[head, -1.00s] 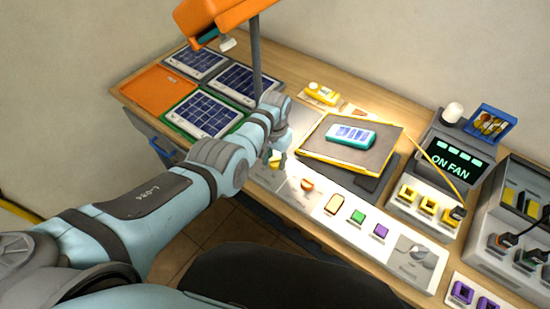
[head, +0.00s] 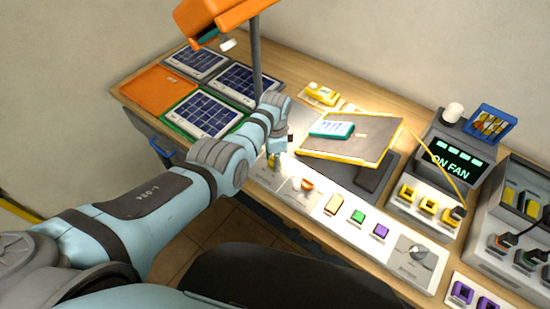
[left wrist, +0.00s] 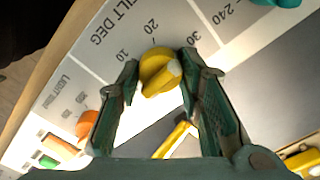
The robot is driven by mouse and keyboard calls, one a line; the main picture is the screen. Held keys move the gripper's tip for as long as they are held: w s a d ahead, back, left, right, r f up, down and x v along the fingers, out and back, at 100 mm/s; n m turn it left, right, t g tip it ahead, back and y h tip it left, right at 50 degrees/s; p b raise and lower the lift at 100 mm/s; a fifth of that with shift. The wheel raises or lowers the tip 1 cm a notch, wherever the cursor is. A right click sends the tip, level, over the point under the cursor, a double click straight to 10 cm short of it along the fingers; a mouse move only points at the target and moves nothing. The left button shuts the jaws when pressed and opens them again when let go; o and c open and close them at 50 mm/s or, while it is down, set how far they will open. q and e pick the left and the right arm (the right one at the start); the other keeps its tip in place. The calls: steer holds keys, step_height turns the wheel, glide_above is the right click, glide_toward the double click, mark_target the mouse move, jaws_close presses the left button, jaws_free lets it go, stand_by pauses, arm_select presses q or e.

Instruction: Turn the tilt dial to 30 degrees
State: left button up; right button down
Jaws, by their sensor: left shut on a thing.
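The yellow tilt dial (left wrist: 158,70) is between the fingers of my left gripper (left wrist: 160,85) in the left wrist view, with a finger on each side. The printed "TILT DEG" scale (left wrist: 118,25) around it shows 10, 20 and 30. A pale mark sits on the dial's raised bar, towards the 30 side; I cannot tell the exact reading. In the head view my left gripper (head: 274,150) is over the panel's left part and partly hides the dial. The hinged tilt board (head: 368,148) stands slanted, with a teal device (head: 331,129) on it. My right gripper is not in view.
An orange-topped dial (head: 307,184) and coloured buttons (head: 357,217) sit on the white panel to the right. A lamp pole (head: 257,60) stands behind my left wrist. Solar panels (head: 207,113) lie at left, and the fan display box (head: 456,157) stands at right.

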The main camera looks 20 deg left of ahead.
arm_select(q)
steer(key=shift+m, duration=0.4)
steer(key=o, duration=1.2)
steer(key=shift+c, duration=0.2)
step_height(320, 180, up, 12)
